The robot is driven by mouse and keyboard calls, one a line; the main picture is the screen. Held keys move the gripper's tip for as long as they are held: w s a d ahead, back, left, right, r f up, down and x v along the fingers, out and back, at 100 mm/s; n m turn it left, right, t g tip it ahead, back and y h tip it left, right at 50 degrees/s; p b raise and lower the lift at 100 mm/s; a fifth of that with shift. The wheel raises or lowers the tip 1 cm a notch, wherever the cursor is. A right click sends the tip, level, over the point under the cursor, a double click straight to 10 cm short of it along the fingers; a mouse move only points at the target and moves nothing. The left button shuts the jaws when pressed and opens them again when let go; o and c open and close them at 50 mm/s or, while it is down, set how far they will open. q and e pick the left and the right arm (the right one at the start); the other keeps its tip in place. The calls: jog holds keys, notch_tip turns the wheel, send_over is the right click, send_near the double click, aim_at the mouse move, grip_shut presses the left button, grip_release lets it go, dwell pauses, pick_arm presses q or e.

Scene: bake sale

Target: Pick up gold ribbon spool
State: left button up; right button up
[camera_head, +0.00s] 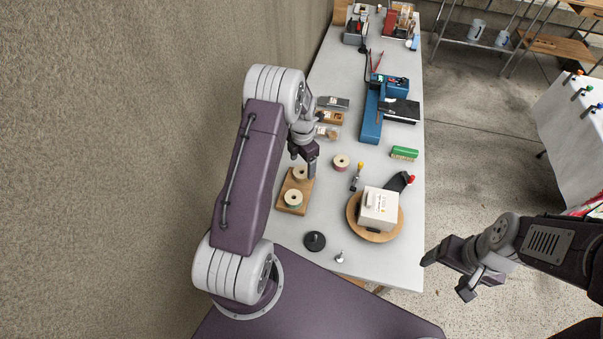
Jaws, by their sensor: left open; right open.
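Two ribbon spools stand on a small wooden board at the table's left edge. The rear one (299,173) looks tan or gold and is partly hidden by my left gripper. The front one (293,198) has a pale rim and a greenish tint. A third spool (341,161), with reddish ribbon, stands alone to the right. The colours are small and hard to tell. My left gripper (303,163) is open, pointing down just above or beside the rear spool; contact cannot be told. My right gripper (447,277) is open and empty, off the table's right side.
The wooden board (283,206) lies on the white table (400,258). A round wooden turntable (354,222) carries a white box (378,208). A dark disc (314,241), blue machine (371,122) and green brush (404,153) are nearby. A wall borders the left.

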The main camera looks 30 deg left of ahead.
aim_at(302, 169)
pick_arm(q)
notch_tip(302, 169, down, 3)
jog(key=shift+s+r, duration=0.1)
jog(key=shift+a+f, duration=0.1)
jog(key=shift+f, duration=0.4)
jog(key=c, duration=1.4)
jog(key=shift+r, duration=0.1)
jog(key=shift+c, duration=0.3)
